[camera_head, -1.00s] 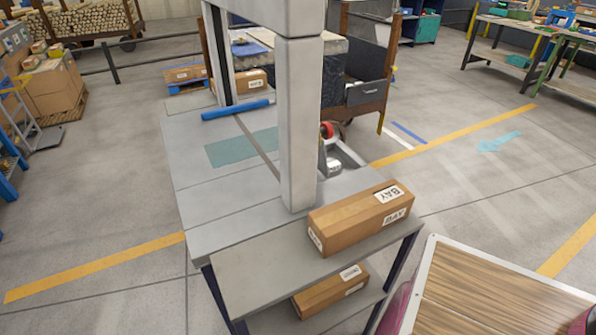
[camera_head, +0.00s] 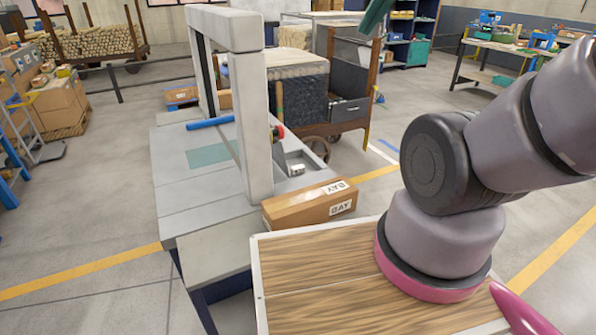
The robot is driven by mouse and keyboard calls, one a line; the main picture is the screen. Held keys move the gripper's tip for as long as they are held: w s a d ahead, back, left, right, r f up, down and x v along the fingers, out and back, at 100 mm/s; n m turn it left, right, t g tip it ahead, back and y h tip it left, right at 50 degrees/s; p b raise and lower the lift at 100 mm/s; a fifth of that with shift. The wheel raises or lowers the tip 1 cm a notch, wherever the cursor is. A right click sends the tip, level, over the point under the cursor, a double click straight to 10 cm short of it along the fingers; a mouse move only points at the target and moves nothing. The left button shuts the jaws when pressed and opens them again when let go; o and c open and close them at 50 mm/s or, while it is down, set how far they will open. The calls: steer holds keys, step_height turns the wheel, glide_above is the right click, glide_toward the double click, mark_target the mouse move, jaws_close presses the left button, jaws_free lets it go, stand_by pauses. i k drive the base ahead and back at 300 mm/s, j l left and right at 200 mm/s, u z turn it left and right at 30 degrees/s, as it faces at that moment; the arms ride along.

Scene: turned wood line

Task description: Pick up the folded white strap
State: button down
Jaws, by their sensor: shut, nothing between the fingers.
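I cannot make out a folded white strap for sure. A small whitish item (camera_head: 297,169) lies in a grey recess at the right side of the grey arch machine (camera_head: 200,190). It is too small to tell what it is. My arm rises at the right of the picture and leaves it at the right edge. My gripper is not in view.
A cardboard box (camera_head: 308,204) with BAY labels lies at the machine's near right corner, just beyond my wood-topped deck. A blue roll (camera_head: 210,123) lies on the machine top. A wooden cart (camera_head: 345,95) stands behind. Open floor (camera_head: 110,210) lies at left.

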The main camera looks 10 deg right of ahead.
mark_target(296, 170)
steer(key=i+l+u, duration=0.1)
steer(key=l+u, duration=0.25)
steer(key=l, duration=0.2)
steer(key=l+u, duration=0.3)
steer(key=l, duration=0.25)
steer(key=l+u, duration=0.35)
steer(key=l, duration=0.2)
steer(key=l+u, duration=0.3)
steer(key=l, duration=0.15)
steer(key=k+l+u, duration=0.1)
steer(key=l+u, duration=0.25)
steer(key=l, duration=0.1)
